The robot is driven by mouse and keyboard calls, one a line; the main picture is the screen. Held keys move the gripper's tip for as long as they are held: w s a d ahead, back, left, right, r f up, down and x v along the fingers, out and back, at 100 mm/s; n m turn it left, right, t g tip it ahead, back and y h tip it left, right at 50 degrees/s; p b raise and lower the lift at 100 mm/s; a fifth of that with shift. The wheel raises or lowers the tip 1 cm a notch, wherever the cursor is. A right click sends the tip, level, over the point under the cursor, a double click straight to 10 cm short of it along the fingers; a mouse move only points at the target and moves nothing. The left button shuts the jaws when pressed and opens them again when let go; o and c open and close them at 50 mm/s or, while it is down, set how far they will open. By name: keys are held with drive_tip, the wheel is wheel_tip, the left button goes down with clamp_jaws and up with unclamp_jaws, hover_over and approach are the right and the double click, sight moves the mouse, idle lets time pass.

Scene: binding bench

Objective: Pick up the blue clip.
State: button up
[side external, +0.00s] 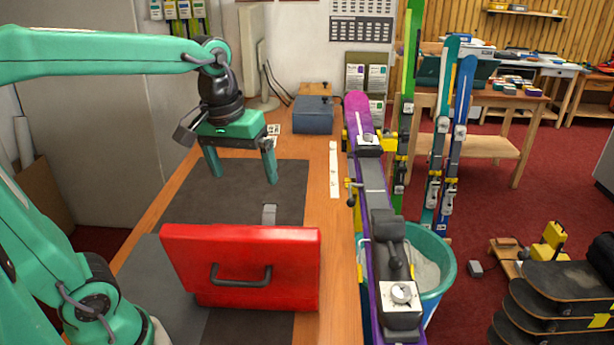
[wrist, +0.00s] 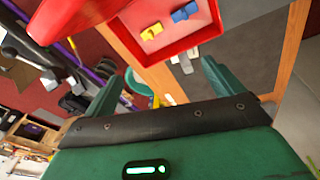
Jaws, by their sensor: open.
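The blue clip (wrist: 184,12) lies in the red box (wrist: 203,33) in the wrist view, beside a yellow clip (wrist: 151,31). In the side view the red box (side external: 240,255) turns a tall red face with a dark handle to the camera, which hides its inside and both clips. My gripper (side external: 243,179) is open and empty, pointing down above the dark mat, behind the box in that view. Its spread green fingers also show in the wrist view (wrist: 163,80), apart from the box and the clips.
A small grey piece (side external: 269,214) stands on the dark mat (side external: 285,190) between my gripper and the box. A purple ski (side external: 374,200) runs along the right bench edge. A blue-grey box (side external: 313,117) sits at the back. The mat under my gripper is clear.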

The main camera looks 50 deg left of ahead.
drive_tip(key=a+f+n, duration=0.1)
drive_tip(key=f, duration=0.5)
drive_tip(key=a+f+n+g, duration=0.1)
drive_tip(key=a+f, duration=0.1)
drive_tip(key=f, duration=0.4)
drive_tip(key=s+a+f+n+g, duration=0.1)
drive_tip(key=a+f, duration=0.1)
drive_tip(key=f, duration=0.4)
drive_tip(key=shift+a+f+n, duration=0.2)
drive_tip(key=shift+a+n, duration=0.05)
drive_tip(key=shift+n, duration=0.05)
drive_tip(key=shift+f, duration=0.15)
drive_tip(key=shift+f, duration=1.1)
drive_tip(key=shift+w+f, duration=0.1)
drive_tip(key=shift+f, duration=2.5)
drive_tip(key=c, duration=1)
